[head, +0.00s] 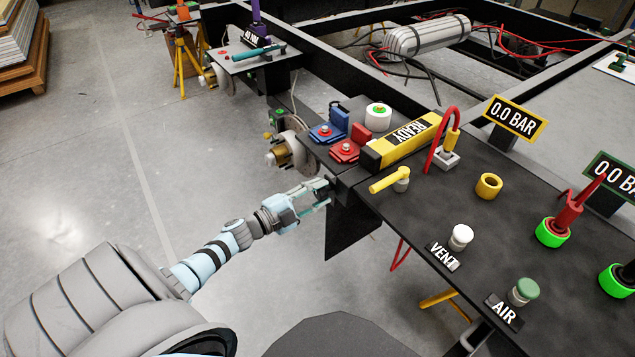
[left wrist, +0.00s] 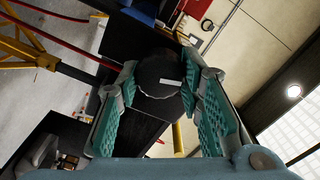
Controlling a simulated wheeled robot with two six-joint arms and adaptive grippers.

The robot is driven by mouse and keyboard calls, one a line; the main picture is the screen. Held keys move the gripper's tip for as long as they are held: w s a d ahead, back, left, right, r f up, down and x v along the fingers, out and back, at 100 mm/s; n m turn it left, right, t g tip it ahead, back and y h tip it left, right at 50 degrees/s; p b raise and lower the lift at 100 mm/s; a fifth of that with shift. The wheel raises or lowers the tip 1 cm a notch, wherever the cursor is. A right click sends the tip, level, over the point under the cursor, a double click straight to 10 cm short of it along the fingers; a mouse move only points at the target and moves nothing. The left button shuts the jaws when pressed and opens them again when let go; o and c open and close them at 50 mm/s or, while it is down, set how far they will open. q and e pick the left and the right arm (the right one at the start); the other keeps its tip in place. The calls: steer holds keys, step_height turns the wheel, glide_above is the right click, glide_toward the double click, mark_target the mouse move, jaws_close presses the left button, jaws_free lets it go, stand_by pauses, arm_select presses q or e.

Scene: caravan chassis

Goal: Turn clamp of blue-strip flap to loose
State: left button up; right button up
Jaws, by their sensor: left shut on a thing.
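My left gripper (head: 322,193) reaches in from the left to the near corner of the black bench, at the hanging black flap (head: 350,228). In the left wrist view the left gripper (left wrist: 163,72) has its green padded fingers on both sides of a round black clamp knob (left wrist: 158,80) with a short white mark on its face. The gripper is shut on this knob. In the head view the gripper mostly hides the knob. I cannot make out a blue strip on the flap. My right gripper is not in view.
The bench (head: 420,215) carries a yellow-handled lever (head: 388,181), a yellow READY sign (head: 408,140), a white VENT knob (head: 460,237) and a green-topped AIR knob (head: 523,291). Red and blue blocks stand behind the gripper. The floor (head: 100,150) at left is clear.

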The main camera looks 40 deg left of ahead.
arm_select(q)
steer(key=n, duration=0.2)
steer(key=shift+n+p, duration=0.4)
steer(key=n+p, duration=0.1)
steer(key=n, duration=0.3)
steer(key=n+p, duration=0.1)
steer(key=n, duration=0.3)
steer(key=shift+a+n, duration=0.1)
steer(key=shift+n, duration=0.3)
steer(key=shift+n+p, duration=0.3)
steer(key=shift+n, duration=1.1)
steer(key=o, duration=1.2)
steer(key=shift+c, duration=0.2)
steer(key=shift+s+a, duration=0.15)
steer(key=v, duration=1.1)
steer(key=shift+s, duration=0.3)
